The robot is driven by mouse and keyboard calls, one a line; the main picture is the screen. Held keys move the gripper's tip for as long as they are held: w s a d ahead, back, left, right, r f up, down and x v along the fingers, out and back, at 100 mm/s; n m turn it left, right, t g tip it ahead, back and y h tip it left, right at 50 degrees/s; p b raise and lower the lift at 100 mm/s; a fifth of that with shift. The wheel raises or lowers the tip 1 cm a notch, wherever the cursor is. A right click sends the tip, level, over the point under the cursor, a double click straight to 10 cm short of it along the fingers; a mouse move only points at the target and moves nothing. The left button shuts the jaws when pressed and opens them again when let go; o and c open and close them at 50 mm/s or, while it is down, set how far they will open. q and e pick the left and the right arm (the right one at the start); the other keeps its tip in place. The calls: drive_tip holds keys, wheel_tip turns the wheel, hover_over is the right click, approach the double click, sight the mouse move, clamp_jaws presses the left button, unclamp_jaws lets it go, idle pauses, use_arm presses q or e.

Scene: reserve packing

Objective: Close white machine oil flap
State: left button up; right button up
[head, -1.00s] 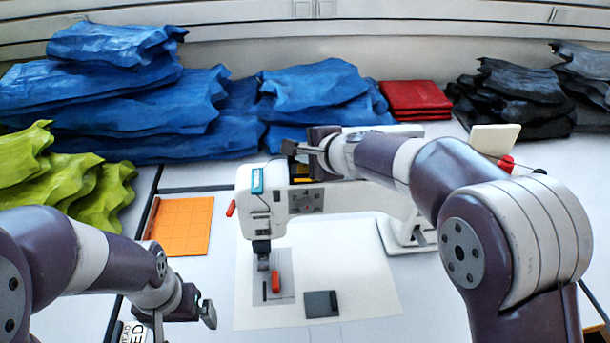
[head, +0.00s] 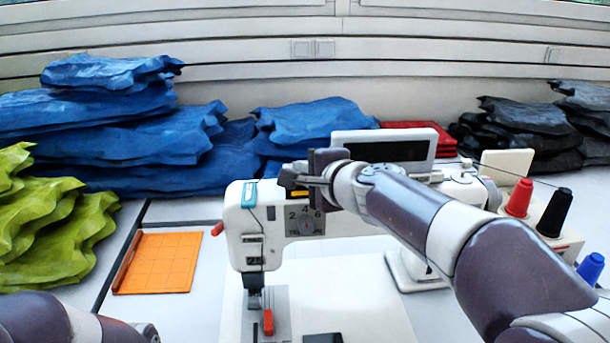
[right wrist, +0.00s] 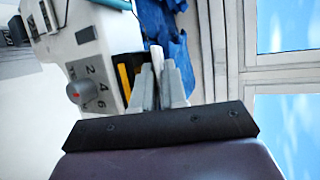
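The white sewing machine (head: 350,222) stands on the table in the head view, with a dial and numbers on its front. A dark opening with yellow inside (right wrist: 124,78) shows at its top in the right wrist view, so the oil flap is not over it. A thin white strip (right wrist: 155,60), seemingly the flap edge-on, shows at my right fingertips. My right gripper (head: 292,180) is at the machine's top left; its fingers (right wrist: 158,85) are close together beside the opening. Whether they grip the strip cannot be told. My left gripper is below the picture; only its arm shows.
Blue bags (head: 120,130) are piled behind, green bags (head: 45,220) at left, black bags (head: 520,125) at right. An orange mat (head: 160,262) lies left of the machine. A screen (head: 385,150) and thread spools (head: 552,212) stand at the right.

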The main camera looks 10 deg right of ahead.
drive_tip(key=shift+o, duration=1)
use_arm(q)
drive_tip(key=shift+f, duration=0.1)
use_arm(e)
drive_tip(key=shift+s+d+r, duration=0.1)
drive_tip(key=shift+s, duration=0.05)
use_arm(q)
drive_tip(key=shift+f, duration=0.15)
use_arm(e)
drive_tip(key=v, duration=1.2)
drive_tip(key=shift+s, duration=0.15)
drive_tip(key=shift+r, duration=0.1)
